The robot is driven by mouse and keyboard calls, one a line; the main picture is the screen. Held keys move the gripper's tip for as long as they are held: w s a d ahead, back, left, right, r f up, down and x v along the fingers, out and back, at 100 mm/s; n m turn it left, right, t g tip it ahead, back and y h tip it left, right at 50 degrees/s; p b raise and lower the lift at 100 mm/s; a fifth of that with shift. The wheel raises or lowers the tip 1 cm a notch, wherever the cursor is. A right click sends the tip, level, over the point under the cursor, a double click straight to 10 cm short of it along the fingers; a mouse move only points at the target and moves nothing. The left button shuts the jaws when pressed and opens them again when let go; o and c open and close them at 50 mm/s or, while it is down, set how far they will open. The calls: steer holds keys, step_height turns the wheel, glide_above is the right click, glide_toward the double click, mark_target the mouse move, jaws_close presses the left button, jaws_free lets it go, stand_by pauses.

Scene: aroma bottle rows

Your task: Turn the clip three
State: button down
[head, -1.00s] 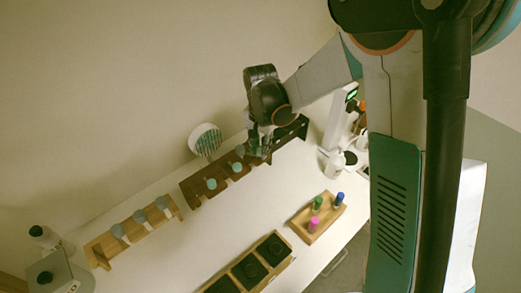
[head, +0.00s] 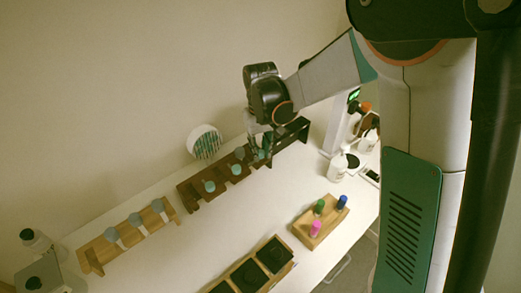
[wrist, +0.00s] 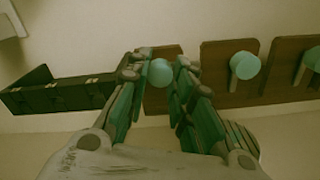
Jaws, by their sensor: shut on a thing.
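A dark brown wooden rack (head: 190,196) on the table holds a row of bottles with teal caps. The near cap (head: 209,186) and the middle cap (head: 236,169) are free. My gripper (head: 262,146) is at the rack's far end, beside the black rack. In the wrist view my gripper (wrist: 160,78) has its fingers on both sides of a round teal cap (wrist: 160,72) and is shut on it. Two more teal caps (wrist: 245,65) show to its right. What lies under the held cap is mostly hidden. No label reads as a clip.
A black rack (head: 299,129) adjoins the far end. A light wooden rack (head: 91,260) with several grey-teal caps is at lower left. A wooden tray (head: 300,231) holds green, blue and pink-capped bottles. A round striped object (head: 206,142) is behind. The table's middle (head: 240,215) is clear.

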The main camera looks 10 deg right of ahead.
mark_target(261, 152)
steer(key=shift+n, duration=0.6)
steer(key=c, duration=1.4)
jaws_free()
step_height(261, 152, up, 12)
steer(key=shift+s, duration=0.1)
